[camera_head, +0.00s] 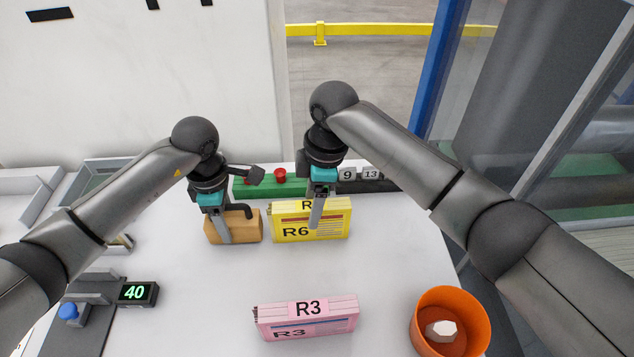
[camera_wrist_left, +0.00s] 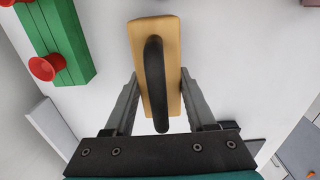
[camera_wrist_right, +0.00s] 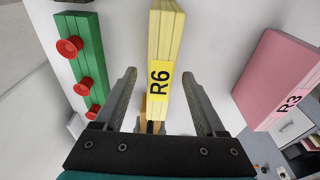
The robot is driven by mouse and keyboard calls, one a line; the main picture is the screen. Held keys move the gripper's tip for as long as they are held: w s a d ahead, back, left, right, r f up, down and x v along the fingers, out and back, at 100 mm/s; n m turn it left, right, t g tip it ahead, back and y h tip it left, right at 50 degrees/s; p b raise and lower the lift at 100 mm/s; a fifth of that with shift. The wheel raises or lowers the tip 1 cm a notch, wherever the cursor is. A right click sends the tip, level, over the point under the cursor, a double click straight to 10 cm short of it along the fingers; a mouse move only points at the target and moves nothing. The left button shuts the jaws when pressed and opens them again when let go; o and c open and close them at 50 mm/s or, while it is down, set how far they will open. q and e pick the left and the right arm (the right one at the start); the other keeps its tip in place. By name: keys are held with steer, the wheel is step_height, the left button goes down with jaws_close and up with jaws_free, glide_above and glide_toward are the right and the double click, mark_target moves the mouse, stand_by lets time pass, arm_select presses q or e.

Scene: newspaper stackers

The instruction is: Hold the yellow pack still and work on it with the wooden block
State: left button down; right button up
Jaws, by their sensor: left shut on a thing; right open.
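The yellow pack (camera_head: 335,222), marked R6, stands on the white table in the head view. My right gripper (camera_head: 317,222) is open above it; in the right wrist view the pack (camera_wrist_right: 165,45) lies between the spread fingers (camera_wrist_right: 163,100), with a gap on each side. The wooden block (camera_head: 250,228) with a black handle stands just left of the pack. My left gripper (camera_head: 225,236) is shut on the block. In the left wrist view the block (camera_wrist_left: 172,35) is between the fingers (camera_wrist_left: 157,95), its black handle facing the camera.
A green bar (camera_head: 262,187) with red knobs lies behind the pack. A pink R3 pack (camera_head: 306,318) stands at the front, and an orange bin (camera_head: 420,338) holding a white piece is at front right. A display (camera_head: 137,293) reading 40 is at left.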

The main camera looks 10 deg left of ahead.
mark_target(244, 217)
steer(key=shift+a+f, duration=0.15)
steer(key=shift+f, duration=0.85)
jaws_close()
arm_select(q)
steer(key=shift+w+d, duration=0.25)
steer(key=shift+d, duration=0.5)
steer(key=shift+w+d, duration=0.2)
steer(key=shift+d, duration=0.5)
stand_by(1.0)
steer(key=shift+d, duration=0.4)
arm_select(e)
steer(key=shift+s+a, duration=0.15)
steer(key=shift+a, duration=0.05)
stand_by(0.4)
arm_select(q)
steer(key=shift+s+a, duration=0.25)
steer(key=shift+a, duration=0.7)
steer(key=shift+s+a, duration=0.2)
steer(key=shift+a, duration=0.75)
arm_select(e)
steer(key=shift+d, duration=0.15)
